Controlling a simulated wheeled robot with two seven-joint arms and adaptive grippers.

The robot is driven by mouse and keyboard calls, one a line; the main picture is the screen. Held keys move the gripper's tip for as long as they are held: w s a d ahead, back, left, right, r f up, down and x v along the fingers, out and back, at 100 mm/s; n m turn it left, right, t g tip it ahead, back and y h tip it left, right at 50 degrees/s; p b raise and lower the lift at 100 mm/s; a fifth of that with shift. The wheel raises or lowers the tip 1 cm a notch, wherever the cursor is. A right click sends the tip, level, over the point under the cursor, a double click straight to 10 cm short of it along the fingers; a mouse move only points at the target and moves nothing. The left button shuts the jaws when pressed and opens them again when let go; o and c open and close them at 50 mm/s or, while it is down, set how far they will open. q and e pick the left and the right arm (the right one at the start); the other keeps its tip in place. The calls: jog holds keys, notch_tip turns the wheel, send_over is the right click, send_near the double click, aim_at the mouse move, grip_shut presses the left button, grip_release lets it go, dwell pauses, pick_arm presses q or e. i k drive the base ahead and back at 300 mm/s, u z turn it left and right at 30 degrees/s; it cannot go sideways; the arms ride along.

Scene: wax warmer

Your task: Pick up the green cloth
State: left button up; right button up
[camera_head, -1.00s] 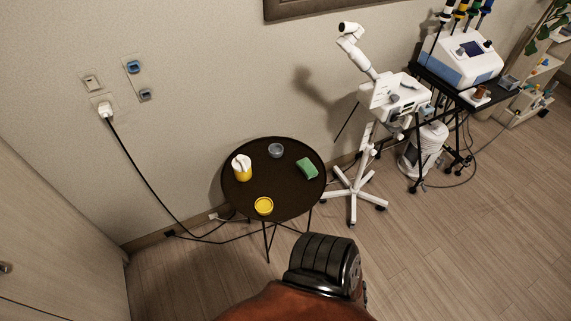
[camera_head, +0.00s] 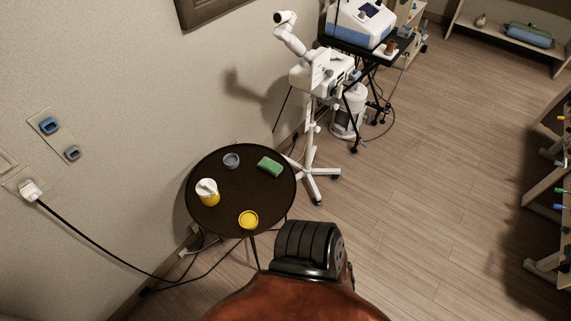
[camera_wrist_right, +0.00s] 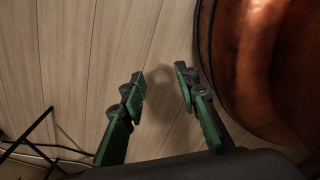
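The green cloth (camera_head: 270,167) is a small folded block lying on the round dark table (camera_head: 225,222), near its right back edge in the head view. My right gripper (camera_wrist_right: 162,88) shows in the right wrist view. Its two green and black fingers are apart with nothing between them, above the wood floor. The cloth is not in the right wrist view. My left gripper is in neither current view.
A yellow container (camera_head: 209,198), a grey bowl (camera_head: 231,160) and a yellow dish (camera_head: 248,219) share the table. A white wheeled stand (camera_head: 313,140) is right of it. A cable (camera_head: 110,252) runs from the wall socket. Wood floor (camera_head: 430,150) is open at right.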

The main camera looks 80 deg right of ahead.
aim_at(275, 169)
jog(key=z, duration=0.9)
jog(key=i, duration=0.75)
jog(key=z, duration=0.85)
